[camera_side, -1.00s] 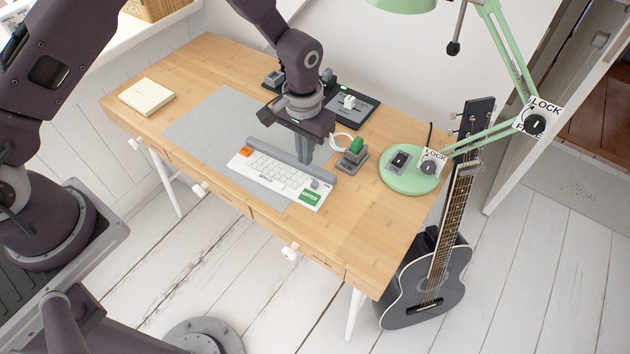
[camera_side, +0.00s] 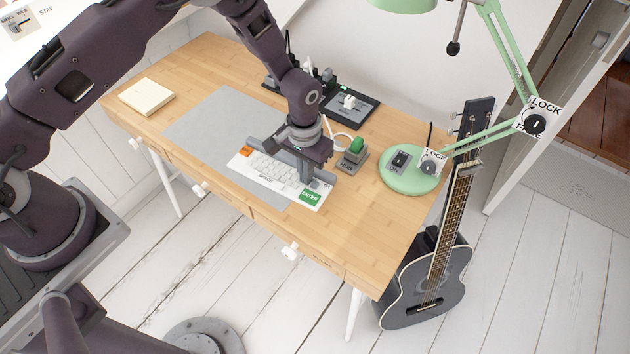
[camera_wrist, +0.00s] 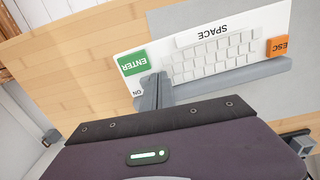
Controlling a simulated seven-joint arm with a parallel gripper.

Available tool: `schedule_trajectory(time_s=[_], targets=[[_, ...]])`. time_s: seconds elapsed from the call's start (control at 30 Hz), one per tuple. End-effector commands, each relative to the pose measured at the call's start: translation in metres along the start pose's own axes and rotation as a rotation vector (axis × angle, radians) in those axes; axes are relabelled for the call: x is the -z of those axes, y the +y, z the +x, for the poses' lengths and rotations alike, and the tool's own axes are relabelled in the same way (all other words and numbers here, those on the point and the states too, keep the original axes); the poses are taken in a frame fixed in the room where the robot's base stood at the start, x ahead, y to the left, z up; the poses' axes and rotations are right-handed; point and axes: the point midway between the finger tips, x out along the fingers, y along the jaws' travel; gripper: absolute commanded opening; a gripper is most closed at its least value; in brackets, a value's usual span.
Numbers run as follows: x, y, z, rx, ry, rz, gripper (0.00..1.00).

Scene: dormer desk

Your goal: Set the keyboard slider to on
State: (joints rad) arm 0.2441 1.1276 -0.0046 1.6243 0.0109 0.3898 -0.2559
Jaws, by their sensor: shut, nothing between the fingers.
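The white keyboard (camera_side: 268,169) lies on the grey desk mat, with an orange ESC key and a green ENTER key (camera_side: 309,196). The wrist view shows the keyboard (camera_wrist: 212,55) upside down, with the ENTER key (camera_wrist: 132,63) at its left and an "ON" label (camera_wrist: 137,93) beside that key. My gripper (camera_side: 306,180) is shut and empty, pointing down at the ENTER end of the keyboard. In the wrist view its fingertips (camera_wrist: 153,90) are right by the "ON" label. The slider knob is hidden by the fingers, so I cannot tell its position or whether they touch it.
A small grey box with a green button (camera_side: 356,150) stands right of the keyboard. The green lamp's base (camera_side: 410,182) is farther right, and a black panel (camera_side: 349,107) is behind. A cream book (camera_side: 146,97) lies at the left. The front of the desk is clear.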

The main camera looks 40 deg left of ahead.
Motion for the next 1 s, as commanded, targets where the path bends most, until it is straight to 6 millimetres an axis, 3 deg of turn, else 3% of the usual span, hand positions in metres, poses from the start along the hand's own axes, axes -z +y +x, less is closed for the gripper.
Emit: schedule_trajectory(time_s=[0.83, 1.0], targets=[[0.001, 0.012, 0.0, 0.0, 0.0, 0.0, 0.0], [0.002, 0.011, -0.01, 0.0, 0.002, 0.0, 0.0]])
